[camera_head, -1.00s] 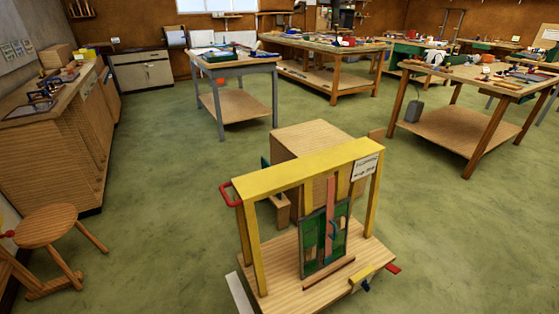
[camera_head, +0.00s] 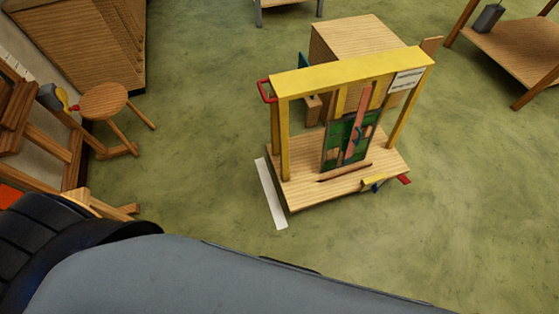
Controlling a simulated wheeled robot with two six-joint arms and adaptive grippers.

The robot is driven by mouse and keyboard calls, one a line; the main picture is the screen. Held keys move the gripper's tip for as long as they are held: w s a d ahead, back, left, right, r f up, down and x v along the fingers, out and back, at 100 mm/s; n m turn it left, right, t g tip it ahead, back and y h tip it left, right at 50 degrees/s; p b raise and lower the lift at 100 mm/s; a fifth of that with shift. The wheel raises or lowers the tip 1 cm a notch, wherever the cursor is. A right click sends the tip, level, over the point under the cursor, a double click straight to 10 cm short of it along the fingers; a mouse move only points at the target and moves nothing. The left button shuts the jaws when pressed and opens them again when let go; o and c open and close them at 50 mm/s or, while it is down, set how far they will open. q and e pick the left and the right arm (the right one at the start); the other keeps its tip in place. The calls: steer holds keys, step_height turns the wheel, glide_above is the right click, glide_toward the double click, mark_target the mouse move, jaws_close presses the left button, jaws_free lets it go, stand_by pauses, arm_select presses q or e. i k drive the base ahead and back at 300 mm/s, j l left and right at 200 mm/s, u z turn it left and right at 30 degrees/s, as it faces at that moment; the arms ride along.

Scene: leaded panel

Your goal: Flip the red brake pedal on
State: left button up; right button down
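A wooden cart (camera_head: 300,195) with a yellow frame (camera_head: 345,72) stands on the green floor, right of centre. A small red pedal (camera_head: 404,179) sticks out at the base's front right corner, beside a yellow block (camera_head: 373,183). It is small here, and I cannot tell whether it is up or down. A leaded panel (camera_head: 345,143) of green glass stands upright in the frame. A red handle (camera_head: 266,92) is on the frame's left side. A large part of my own arm fills the bottom left, well apart from the cart. Neither gripper shows.
A wooden box (camera_head: 360,40) stands right behind the frame. A white strip (camera_head: 270,195) lies along the cart's left side. A round stool (camera_head: 104,101) and other wooden furniture are at the left. A bench (camera_head: 510,60) is at the upper right. The floor right of the cart is clear.

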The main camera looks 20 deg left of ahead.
mark_target(403, 179)
steer(key=z, duration=1.15)
